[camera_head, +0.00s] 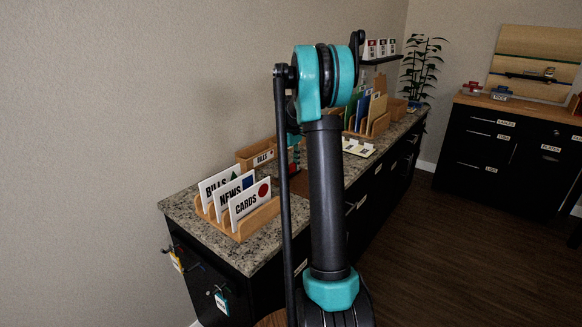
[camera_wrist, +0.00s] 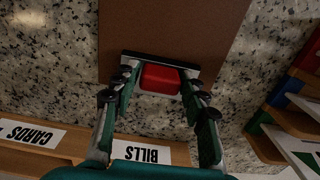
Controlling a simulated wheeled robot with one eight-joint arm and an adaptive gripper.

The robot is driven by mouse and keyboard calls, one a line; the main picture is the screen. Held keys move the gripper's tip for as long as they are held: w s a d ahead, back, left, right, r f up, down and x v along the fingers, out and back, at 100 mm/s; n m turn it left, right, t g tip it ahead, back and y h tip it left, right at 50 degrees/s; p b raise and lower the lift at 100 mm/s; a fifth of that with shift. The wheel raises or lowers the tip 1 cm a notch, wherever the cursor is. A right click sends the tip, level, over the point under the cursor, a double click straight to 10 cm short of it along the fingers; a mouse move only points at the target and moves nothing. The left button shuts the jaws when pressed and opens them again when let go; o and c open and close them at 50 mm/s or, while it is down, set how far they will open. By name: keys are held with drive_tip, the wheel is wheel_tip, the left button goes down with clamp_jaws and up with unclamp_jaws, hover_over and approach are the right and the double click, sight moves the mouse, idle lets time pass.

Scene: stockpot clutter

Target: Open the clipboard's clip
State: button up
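The clipboard is a brown board (camera_wrist: 205,28) lying on the speckled counter in the wrist view. Its clip has a dark bar along the board's edge and a red lever (camera_wrist: 160,78). My gripper (camera_wrist: 158,84) is open, with one finger on each side of the red lever. Whether either finger touches the lever cannot be told. In the head view a small brown part of the board (camera_head: 300,184) shows beside my arm, which hides most of the clip area.
A wooden box labelled BILLS (camera_wrist: 140,153) lies close by my fingers. A card rack (camera_head: 240,216) stands at the counter's near end. Folders in a wooden rack (camera_head: 372,118) stand farther along. A white tray (camera_head: 358,147) lies between. Bare counter (camera_wrist: 60,70) flanks the board.

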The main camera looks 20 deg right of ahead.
drive_tip(key=c, duration=0.7)
drive_tip(key=shift+w, duration=0.1)
drive_tip(key=shift+w+a+r+g+h, duration=0.1)
drive_tip(key=shift+w+a+g+h, duration=0.1)
drive_tip(key=shift+g+h, duration=0.25)
drive_tip(key=shift+w+a+r+g+h, duration=0.1)
drive_tip(key=shift+w+g+h, duration=0.15)
drive_tip(key=shift+g, duration=0.4)
drive_tip(key=shift+w+a+r+g+h, duration=0.1)
drive_tip(key=shift+w+a+g+h, duration=0.1)
drive_tip(key=shift+g+h, duration=0.4)
drive_tip(key=shift+w+a+r+g+h, duration=0.15)
drive_tip(key=shift+g+h, duration=0.25)
drive_tip(key=shift+g, duration=0.4)
drive_tip(key=o, duration=1.2)
drive_tip(key=shift+f, duration=0.1)
